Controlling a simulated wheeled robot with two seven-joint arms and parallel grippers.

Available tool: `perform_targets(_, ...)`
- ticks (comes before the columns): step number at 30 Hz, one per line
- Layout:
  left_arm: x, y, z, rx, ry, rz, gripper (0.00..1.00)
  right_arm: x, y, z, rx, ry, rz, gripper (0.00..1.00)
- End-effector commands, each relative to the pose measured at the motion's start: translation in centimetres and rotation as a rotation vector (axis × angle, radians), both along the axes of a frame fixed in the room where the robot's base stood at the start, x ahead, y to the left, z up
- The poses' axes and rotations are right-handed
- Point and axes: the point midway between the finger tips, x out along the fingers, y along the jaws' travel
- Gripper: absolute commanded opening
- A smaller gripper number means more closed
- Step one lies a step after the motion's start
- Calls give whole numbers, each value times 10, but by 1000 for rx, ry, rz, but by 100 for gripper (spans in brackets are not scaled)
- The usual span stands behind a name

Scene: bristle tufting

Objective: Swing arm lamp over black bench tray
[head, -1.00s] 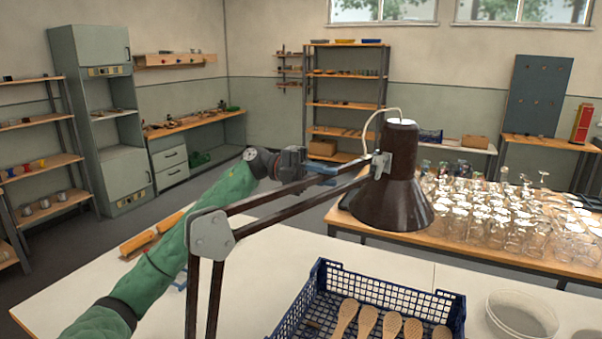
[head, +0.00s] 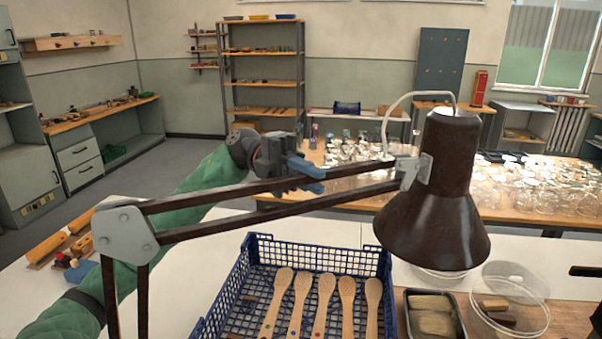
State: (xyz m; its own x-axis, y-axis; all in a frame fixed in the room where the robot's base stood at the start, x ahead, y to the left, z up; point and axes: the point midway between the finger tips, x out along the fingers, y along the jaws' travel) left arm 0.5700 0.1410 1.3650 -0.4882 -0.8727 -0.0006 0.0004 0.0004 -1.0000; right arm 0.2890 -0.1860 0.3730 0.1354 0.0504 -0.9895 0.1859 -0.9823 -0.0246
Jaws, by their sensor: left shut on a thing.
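The swing arm lamp has a dark brown shade (head: 432,225), tilted down, and a two-bar arm with a grey joint plate (head: 125,232) at the left. My left gripper (head: 305,172) has blue fingers shut on the lamp's upper bar, left of the shade. The exact contact is partly hidden. The black bench tray (head: 461,328) lies on the bench below the shade, with pale blocks inside. The shade hangs well above it, roughly over its far side. I do not see my right gripper.
A blue mesh crate (head: 255,250) with several wooden brush handles stands left of the tray. A clear round tub (head: 535,285) stands right of it, near a dark object (head: 584,271) at the edge. Many glasses crowd the table behind.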

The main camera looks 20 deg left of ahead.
Motion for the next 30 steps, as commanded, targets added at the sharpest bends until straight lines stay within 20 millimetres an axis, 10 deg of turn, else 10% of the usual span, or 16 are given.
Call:
perform_targets(12,-2,-2,-2,2,2,-9,0,-1,0,1,0,3,-1,0)
perform_targets(16,-2,-2,-2,2,1,-8,37,0,0,1,0,2,-1,0)
perform_targets(30,6,11,-3,1,2,-6,37,1,2,4,1,8,-1,0)
